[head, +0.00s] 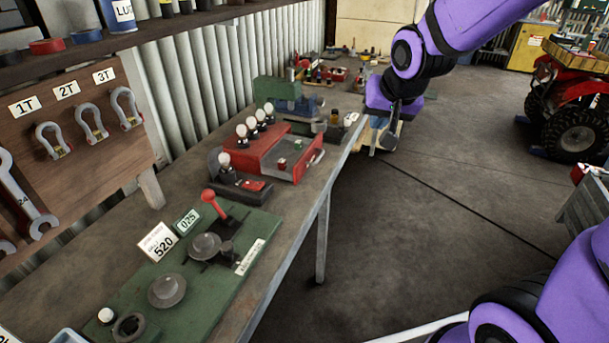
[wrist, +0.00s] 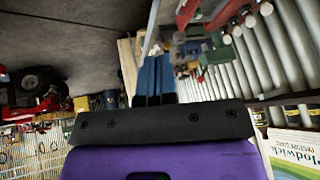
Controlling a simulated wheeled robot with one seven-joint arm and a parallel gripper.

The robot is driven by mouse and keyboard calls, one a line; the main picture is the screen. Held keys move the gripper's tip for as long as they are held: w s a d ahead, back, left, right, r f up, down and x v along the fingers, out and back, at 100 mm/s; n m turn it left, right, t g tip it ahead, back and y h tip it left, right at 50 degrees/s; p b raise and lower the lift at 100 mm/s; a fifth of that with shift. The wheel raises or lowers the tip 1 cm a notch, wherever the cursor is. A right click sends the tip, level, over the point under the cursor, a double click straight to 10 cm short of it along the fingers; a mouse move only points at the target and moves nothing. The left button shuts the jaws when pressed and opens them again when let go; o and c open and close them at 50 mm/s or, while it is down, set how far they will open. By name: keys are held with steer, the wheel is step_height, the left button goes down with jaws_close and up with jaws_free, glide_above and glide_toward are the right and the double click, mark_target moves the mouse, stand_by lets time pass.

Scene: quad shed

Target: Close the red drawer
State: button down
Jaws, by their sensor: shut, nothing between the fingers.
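The red drawer (head: 293,160) is pulled out of its red cabinet (head: 263,140) on the workbench, towards the bench's front edge. A red and a green small item lie inside it. A light handle (head: 316,160) is on its front. In the wrist view, red parts of the drawer unit (wrist: 225,14) show at the top edge, partly cut off. My gripper (head: 386,140) is beyond and to the right of the drawer, past the bench edge, apart from it. In the wrist view its blue fingers (wrist: 155,80) are together and empty.
A green board (head: 185,265) with a red-knobbed lever (head: 209,196) lies nearer on the workbench (head: 110,215). A green and blue tool (head: 285,95) is behind.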

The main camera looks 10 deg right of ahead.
mark_target(270, 174)
steer(key=w+a+f+m, duration=0.1)
steer(key=w+a+f, duration=0.1)
steer(key=w+f, duration=0.3)
steer(key=w+a+f+y, duration=0.1)
steer(key=w+a+f, duration=0.2)
steer(key=f, duration=1)
steer(key=w+a+f+m, duration=0.1)
steer(key=w+a+f, duration=0.1)
steer(key=w+f, duration=0.6)
steer(key=shift+w+a+f+m+t+y, duration=0.15)
steer(key=shift+w+f+m+t+y, duration=0.2)
steer(key=shift+w, duration=0.2)
steer(key=shift+w+a, duration=0.7)
steer(key=shift+a, duration=0.25)
steer(key=shift+w+a, duration=0.5)
steer(key=shift+a, duration=0.1)
steer(key=w+a, duration=0.2)
steer(key=a, duration=0.1)
steer(key=w+a, duration=0.2)
steer(key=a, duration=0.1)
steer(key=w+a, duration=0.2)
steer(key=a, duration=0.1)
steer(key=shift+w, duration=0.35)
steer(key=shift+w+a, duration=0.15)
steer(key=shift+a, duration=0.25)
